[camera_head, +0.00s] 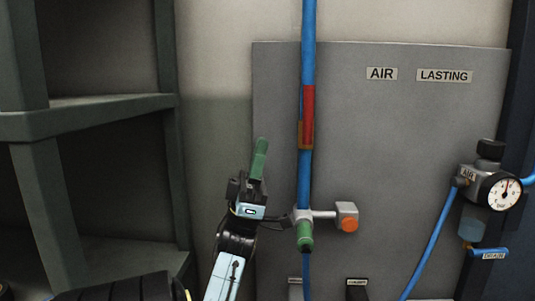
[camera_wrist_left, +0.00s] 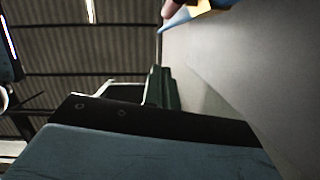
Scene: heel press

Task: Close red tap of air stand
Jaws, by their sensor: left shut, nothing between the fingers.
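A red piece (camera_head: 308,103), seemingly the tap's lever, lies upright along the blue pipe (camera_head: 309,50) of the air stand. An orange-brown part (camera_head: 301,135) sits just below it. My left gripper (camera_head: 260,148) has green fingers, shut and empty, pointing up to the left of the pipe and a little below the red piece, apart from it in the picture. In the left wrist view, the green fingers (camera_wrist_left: 160,88) point toward a blurred pinkish-red end (camera_wrist_left: 175,8) at the top edge, beside blue and yellow parts. My right gripper is out of view.
Below, a grey fitting with a green part (camera_head: 305,236) and an orange knob (camera_head: 348,225) sits on the pipe, close to my left wrist. A grey panel (camera_head: 430,140) stands behind. A gauge (camera_head: 504,192) is at right, dark shelves (camera_head: 90,117) at left.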

